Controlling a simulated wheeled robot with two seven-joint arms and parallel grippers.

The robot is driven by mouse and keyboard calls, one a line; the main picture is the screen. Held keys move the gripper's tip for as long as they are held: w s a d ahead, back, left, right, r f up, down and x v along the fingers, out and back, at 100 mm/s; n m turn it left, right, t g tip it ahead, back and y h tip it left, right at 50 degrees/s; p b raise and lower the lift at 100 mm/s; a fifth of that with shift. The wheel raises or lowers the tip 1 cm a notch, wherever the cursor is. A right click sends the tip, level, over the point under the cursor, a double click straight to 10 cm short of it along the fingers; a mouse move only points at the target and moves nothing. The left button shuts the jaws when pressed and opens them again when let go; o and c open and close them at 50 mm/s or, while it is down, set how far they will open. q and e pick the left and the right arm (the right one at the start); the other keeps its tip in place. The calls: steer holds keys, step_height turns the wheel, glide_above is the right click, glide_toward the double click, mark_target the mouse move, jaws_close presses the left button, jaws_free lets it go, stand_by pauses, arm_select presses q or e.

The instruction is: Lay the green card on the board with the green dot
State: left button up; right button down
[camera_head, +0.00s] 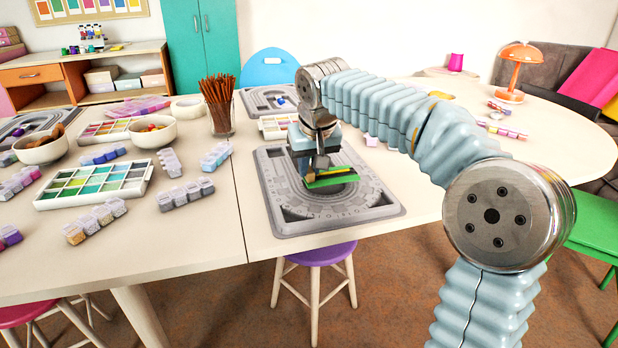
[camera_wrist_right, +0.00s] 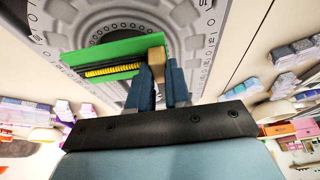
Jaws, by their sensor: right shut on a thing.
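My right gripper (camera_head: 308,177) is shut on the green card (camera_head: 330,181) and holds it over the grey bead board (camera_head: 388,210) at the table's near edge. In the right wrist view the card (camera_wrist_right: 85,58) sticks out to the left of the blue fingers (camera_wrist_right: 160,85), with a black and yellow strip along it and a tan piece between the fingers. I cannot tell whether the card touches the board. My left gripper is not in view.
A second grey board (camera_head: 252,100) lies behind. A glass of brown sticks (camera_head: 220,118) and a white bead tray (camera_head: 60,202) stand to the left, with several bead boxes and bowls. The tabletop right of the near board is mostly clear.

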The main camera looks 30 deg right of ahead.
steer(key=shift+w+f, duration=0.1)
steer(key=shift+f, duration=1.6)
steer(key=shift+b, duration=0.3)
steer(key=c, duration=1.1)
jaws_free()
steer(key=p+v, duration=0.1)
steer(key=v, duration=1.1)
steer(key=shift+p, duration=0.3)
